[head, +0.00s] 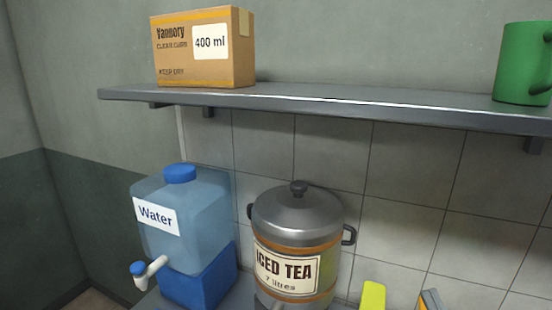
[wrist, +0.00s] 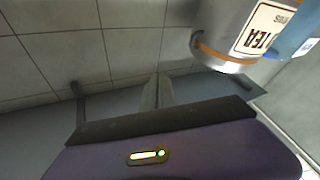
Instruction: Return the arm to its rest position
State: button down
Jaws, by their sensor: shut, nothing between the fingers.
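My gripper (wrist: 157,91) shows in the wrist view as two pale grey fingers lying together at the middle, with nothing between them. The dark and purple body below them, with a small lit slot, is part of my own wrist. The fingers are in front of a grey-blue surface and apart from the iced tea urn, which is up and to the right. My arm and gripper do not show in the head view.
The iced tea urn (head: 297,235) stands beside the blue water dispenser (head: 185,215); the urn also shows in the wrist view (wrist: 225,25). Above them a grey wall shelf (head: 310,104) holds a cardboard box (head: 180,60) and a green mug (head: 522,65). A yellow-green object (head: 373,296) is low at right.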

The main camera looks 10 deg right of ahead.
jog(key=s+a+f+g+y, duration=0.1)
jog(key=s+a+f, duration=0.3)
jog(key=s, duration=0.4)
jog(key=s+a+f+m+g+y, duration=0.1)
jog(key=s+a+f+g, duration=0.2)
jog(key=s+f, duration=0.3)
jog(key=s+a+f+m+g+y, duration=0.1)
jog(key=s+a+f, duration=0.4)
jog(key=s, duration=0.5)
jog(key=shift+s+a+f+g+y, duration=0.25)
jog(key=shift+s+g+y, duration=0.15)
jog(key=shift+g, duration=0.2)
